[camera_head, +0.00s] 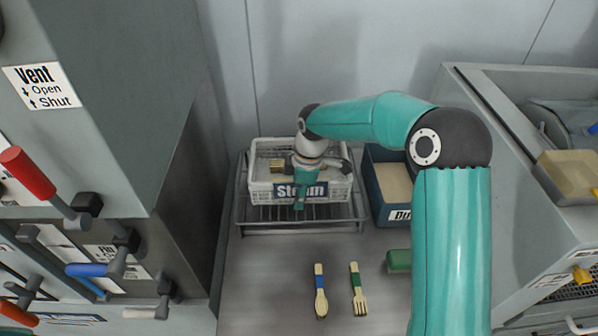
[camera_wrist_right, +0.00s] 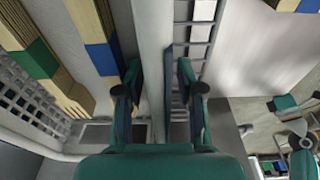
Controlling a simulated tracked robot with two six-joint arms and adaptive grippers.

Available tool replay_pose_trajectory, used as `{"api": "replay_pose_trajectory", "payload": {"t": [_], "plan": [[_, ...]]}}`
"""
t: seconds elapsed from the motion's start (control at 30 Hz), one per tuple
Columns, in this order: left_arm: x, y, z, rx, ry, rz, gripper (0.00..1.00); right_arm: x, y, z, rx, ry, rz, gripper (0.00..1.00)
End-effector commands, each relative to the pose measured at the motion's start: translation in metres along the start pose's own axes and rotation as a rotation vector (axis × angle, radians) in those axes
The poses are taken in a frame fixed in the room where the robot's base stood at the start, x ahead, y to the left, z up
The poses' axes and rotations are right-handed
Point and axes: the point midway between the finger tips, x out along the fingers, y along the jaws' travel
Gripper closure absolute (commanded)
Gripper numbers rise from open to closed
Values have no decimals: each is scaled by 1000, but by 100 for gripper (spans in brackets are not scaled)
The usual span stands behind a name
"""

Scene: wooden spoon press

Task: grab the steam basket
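The steam basket (camera_head: 261,192) is white and slatted, with a blue "Steam" label on its front. It stands on a wire rack at the back of the counter. My right gripper (camera_head: 300,204) is over its front wall, covering part of the label. In the right wrist view, the basket's pale wall (camera_wrist_right: 152,35) runs between the two fingers of my right gripper (camera_wrist_right: 160,75). The fingers are apart, one on each side of the wall, with gaps visible. Wooden utensils with blue and green bands (camera_wrist_right: 98,60) lie inside the basket. My left gripper is not in view.
A dark blue bin (camera_head: 381,207) stands right of the rack (camera_head: 240,215). A wooden spoon (camera_head: 320,292) and fork (camera_head: 357,290) lie on the counter in front, with a green block (camera_head: 399,260) nearby. A grey cabinet with levers (camera_head: 28,173) rises at left.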

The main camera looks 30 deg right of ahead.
Motion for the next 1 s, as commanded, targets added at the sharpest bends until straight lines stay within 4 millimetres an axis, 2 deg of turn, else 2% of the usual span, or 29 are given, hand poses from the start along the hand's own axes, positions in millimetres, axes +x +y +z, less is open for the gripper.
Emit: {"api": "replay_pose_trajectory", "payload": {"t": [0.17,0.3,0.4,1.0], "plan": [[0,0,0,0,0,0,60,0,0,0,0,0,1,64],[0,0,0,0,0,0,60,0,0,0,0,0,1,88],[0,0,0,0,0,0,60,0,0,0,0,0,1,100],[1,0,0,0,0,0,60,-7,1,-2,-1,2,5,100]]}}
